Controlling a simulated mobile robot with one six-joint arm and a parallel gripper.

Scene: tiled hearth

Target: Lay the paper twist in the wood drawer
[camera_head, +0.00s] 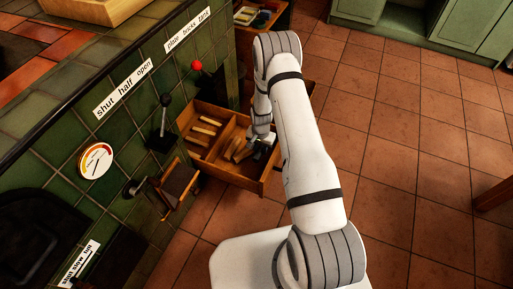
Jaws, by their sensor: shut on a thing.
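The wood drawer (226,175) is pulled out from the green tiled hearth. A divider splits it into two compartments, with pale wood sticks (205,128) in the left one and more sticks (241,150) in the right one. My gripper (262,141) is low at the right compartment, close to the sticks and the drawer's right wall. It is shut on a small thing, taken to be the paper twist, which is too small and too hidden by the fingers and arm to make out. I cannot tell whether it touches the drawer floor.
A black-knobbed lever (164,115) and a red-knobbed lever (197,66) stick out from the hearth. A small open door (178,184) stands left of the drawer. Another drawer (258,18) with things in it is behind. Tiled floor (400,150) at right is clear.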

